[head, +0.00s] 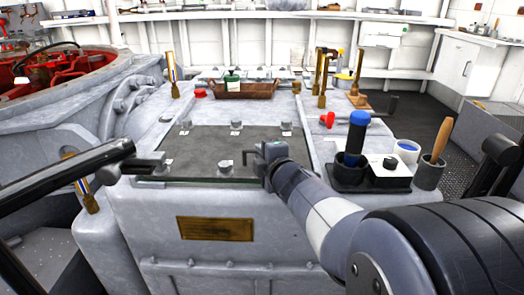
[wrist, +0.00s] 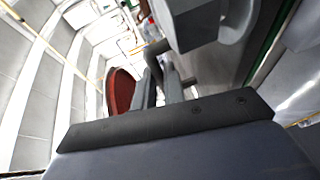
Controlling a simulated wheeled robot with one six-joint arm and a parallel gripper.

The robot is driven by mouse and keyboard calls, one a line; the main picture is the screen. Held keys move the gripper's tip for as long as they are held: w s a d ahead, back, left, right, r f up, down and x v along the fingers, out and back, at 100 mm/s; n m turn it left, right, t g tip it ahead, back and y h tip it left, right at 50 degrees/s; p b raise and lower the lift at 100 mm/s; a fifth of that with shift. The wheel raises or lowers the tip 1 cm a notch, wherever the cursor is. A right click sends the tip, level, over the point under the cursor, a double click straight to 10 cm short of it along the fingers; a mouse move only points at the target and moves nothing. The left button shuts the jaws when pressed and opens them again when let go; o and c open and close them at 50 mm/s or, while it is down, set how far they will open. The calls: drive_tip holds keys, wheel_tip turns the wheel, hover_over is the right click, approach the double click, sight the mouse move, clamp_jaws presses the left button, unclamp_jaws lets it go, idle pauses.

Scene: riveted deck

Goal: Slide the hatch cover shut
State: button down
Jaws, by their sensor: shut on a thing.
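The hatch cover, a flat dark grey plate (head: 205,145), lies on top of the grey riveted housing (head: 150,210), with small round knobs along its far edge and one near its front. How far it covers the opening cannot be told. My gripper (head: 262,163) is at the plate's front right corner. In the wrist view, my gripper's fingers (wrist: 162,88) are shut on a dark grey bar (wrist: 157,50), which looks like the cover's handle. The gripper body hides most of the handle in the head view.
A brown tray (head: 245,90) with a green-and-white item stands behind the plate. At right are a blue-handled tool (head: 357,130), a white cup (head: 407,151) and a wooden-handled tool (head: 439,140). A brass plaque (head: 215,228) is on the front face. Red machinery (head: 65,68) lies at left.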

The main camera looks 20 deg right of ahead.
drive_tip(key=shift+s+f, duration=0.1)
drive_tip(key=shift+f, duration=0.1)
drive_tip(key=c, duration=1.5)
unclamp_jaws()
drive_tip(key=shift+s+a+r, duration=0.1)
drive_tip(key=shift+s+r, duration=0.05)
drive_tip(key=shift+r, duration=0.1)
drive_tip(key=s+r+p, duration=0.1)
drive_tip(key=s+p, duration=0.4)
drive_tip(key=s, duration=0.5)
drive_tip(key=shift+s+r, duration=0.3)
drive_tip(key=shift+r, duration=0.1)
